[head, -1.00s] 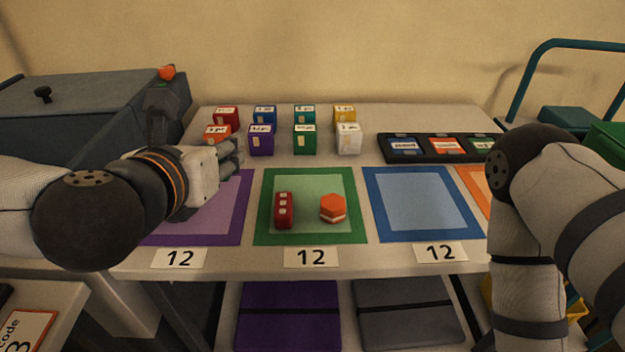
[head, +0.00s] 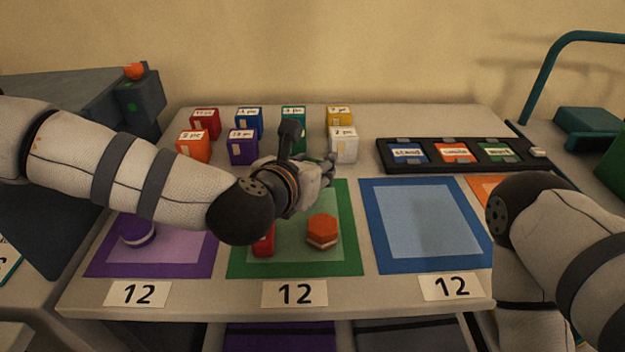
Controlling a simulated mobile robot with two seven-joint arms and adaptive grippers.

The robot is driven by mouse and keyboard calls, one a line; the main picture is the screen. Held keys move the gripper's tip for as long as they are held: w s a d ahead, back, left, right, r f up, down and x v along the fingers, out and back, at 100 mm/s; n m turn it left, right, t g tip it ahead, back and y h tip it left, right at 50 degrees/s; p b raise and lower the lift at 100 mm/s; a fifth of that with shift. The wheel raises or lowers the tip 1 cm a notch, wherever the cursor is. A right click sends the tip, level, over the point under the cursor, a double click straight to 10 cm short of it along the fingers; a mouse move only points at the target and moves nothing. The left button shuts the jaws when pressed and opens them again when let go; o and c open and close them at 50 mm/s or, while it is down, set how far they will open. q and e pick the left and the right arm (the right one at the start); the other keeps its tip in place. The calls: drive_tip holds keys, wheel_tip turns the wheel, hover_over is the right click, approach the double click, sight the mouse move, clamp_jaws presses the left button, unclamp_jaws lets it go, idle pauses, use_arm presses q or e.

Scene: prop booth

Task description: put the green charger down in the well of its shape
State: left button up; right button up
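I cannot pick out a green charger in the head view. My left gripper (head: 328,172) is over the back edge of the green-bordered mat (head: 347,258), just in front of the boxes. Its fingers point right, and I cannot tell whether they are open or hold anything. A black tray (head: 460,168) at the back right has blue, orange and green labelled sections; the shapes of any wells are not clear. My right gripper is out of view; only the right arm shows.
Several coloured boxes, including a white one (head: 343,145), stand in two rows at the back. A red block (head: 264,243) and an orange hexagonal piece (head: 322,230) lie on the green mat. A purple round piece (head: 137,231) is on the purple mat (head: 150,270). The blue mat (head: 424,220) is empty.

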use_arm(q)
drive_tip(key=shift+w+f, duration=0.25)
drive_tip(key=shift+f, duration=0.7)
drive_tip(key=shift+w+f, duration=0.2)
drive_tip(key=shift+f, duration=0.75)
drive_tip(key=shift+f+b, duration=0.2)
drive_tip(key=shift+b, duration=0.1)
drive_tip(key=o, duration=1.2)
